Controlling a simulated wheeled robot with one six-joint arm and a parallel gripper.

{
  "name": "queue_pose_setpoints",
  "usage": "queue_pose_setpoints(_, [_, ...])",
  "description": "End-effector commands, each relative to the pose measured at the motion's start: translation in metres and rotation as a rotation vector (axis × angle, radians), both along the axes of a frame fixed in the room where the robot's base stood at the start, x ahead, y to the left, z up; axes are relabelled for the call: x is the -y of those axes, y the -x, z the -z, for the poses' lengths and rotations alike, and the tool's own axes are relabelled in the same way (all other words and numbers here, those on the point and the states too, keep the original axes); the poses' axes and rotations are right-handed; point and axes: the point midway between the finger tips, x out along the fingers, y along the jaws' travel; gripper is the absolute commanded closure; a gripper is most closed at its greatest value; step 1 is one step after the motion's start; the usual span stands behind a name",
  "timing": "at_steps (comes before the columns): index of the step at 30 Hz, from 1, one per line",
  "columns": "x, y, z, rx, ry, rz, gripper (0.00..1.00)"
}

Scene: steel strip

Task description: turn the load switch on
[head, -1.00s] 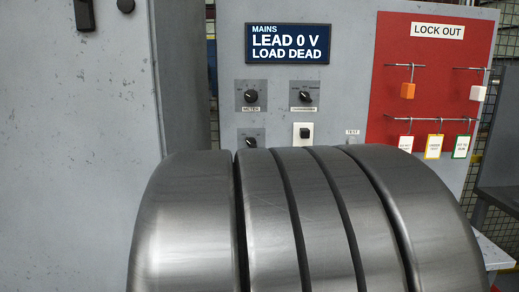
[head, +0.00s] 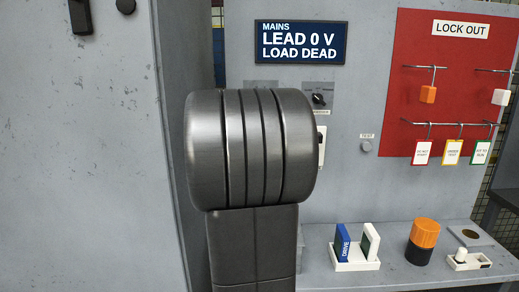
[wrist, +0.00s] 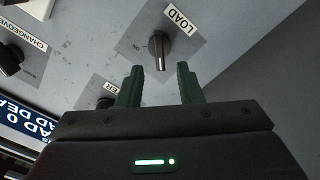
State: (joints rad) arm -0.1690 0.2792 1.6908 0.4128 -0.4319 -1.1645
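The load switch is a dark rotary knob (wrist: 160,47) on a grey plate labelled LOAD in the wrist view. My gripper (wrist: 159,80) is open, its two green fingers apart and empty. The knob shows between and just beyond the fingertips; I see no contact. How far it is from the fingers I cannot tell. In the head view my own arm hides the load switch and my gripper. The mains display (head: 300,42) reads LEAD 0 V, LOAD DEAD.
A red lock-out board (head: 400,90) with tags hangs at right. A shelf (head: 395,277) below holds a card holder (head: 352,266) and an orange-topped cylinder (head: 423,241).

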Motion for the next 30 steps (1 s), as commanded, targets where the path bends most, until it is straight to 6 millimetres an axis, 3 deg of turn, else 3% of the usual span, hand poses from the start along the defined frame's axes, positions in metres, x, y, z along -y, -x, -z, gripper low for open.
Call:
queue_pose_setpoints(3, [0.0,-0.02,0.0,-0.002,0.0,0.001,0.67])
queue_pose_setpoints(9, [0.001,-0.042,0.0,-0.001,0.0,0.001,0.67])
queue_pose_setpoints(22, [0.0,-0.049,0.0,0.0,-0.001,0.0,0.67])
queue_pose_setpoints(27, [0.0,-0.049,0.0,0.0,0.0,0.0,1.0])
queue_pose_setpoints(30, [0.0,-0.049,0.0,0.0,0.0,0.0,1.0])
